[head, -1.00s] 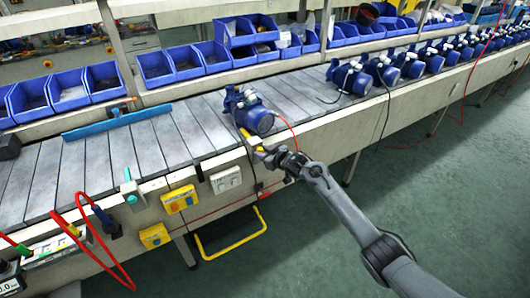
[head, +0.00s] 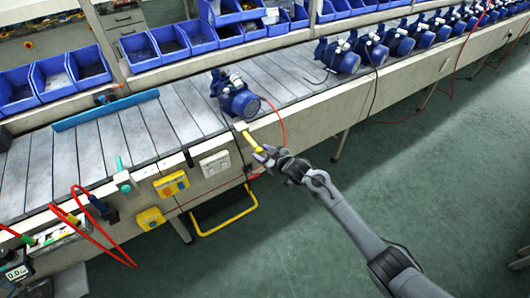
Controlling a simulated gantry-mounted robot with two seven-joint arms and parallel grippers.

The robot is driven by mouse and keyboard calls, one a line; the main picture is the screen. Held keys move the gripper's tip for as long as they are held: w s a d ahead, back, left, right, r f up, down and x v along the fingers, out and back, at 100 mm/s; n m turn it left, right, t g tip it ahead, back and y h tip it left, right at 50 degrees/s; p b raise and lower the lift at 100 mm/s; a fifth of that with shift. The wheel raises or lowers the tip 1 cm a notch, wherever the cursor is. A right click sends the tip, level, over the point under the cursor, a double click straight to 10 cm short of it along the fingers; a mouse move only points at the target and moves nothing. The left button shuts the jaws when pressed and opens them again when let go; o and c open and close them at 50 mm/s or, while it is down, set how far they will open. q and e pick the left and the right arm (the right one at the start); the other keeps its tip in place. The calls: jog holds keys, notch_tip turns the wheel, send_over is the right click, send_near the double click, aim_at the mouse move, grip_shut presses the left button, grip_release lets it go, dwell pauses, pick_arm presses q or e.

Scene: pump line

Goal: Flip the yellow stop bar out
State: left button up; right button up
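The yellow stop bar (head: 253,141) sits at the front edge of the conveyor, just below the nearest blue pump (head: 237,98). It sticks out from the edge towards the aisle, angled down to the right. My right gripper (head: 262,154) is at the bar's outer end, with its fingertips close around or against it. The fingers are too small to show whether they grip the bar. My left gripper is not in view.
The grey slatted conveyor (head: 140,131) carries a row of blue pumps at the upper right. Blue bins (head: 90,67) line the back. The green floor at right is open.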

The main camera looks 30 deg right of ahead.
jog(key=shift+o, duration=1)
jog(key=shift+s+f, duration=0.15)
jog(key=shift+s, duration=0.05)
jog(key=shift+w, duration=0.1)
jog(key=shift+s+d+r, duration=0.15)
jog(key=shift+s+r, duration=0.05)
jog(key=shift+s, duration=0.05)
jog(key=p+v, duration=0.3)
jog(key=v, duration=0.7)
jog(key=shift+s, duration=0.15)
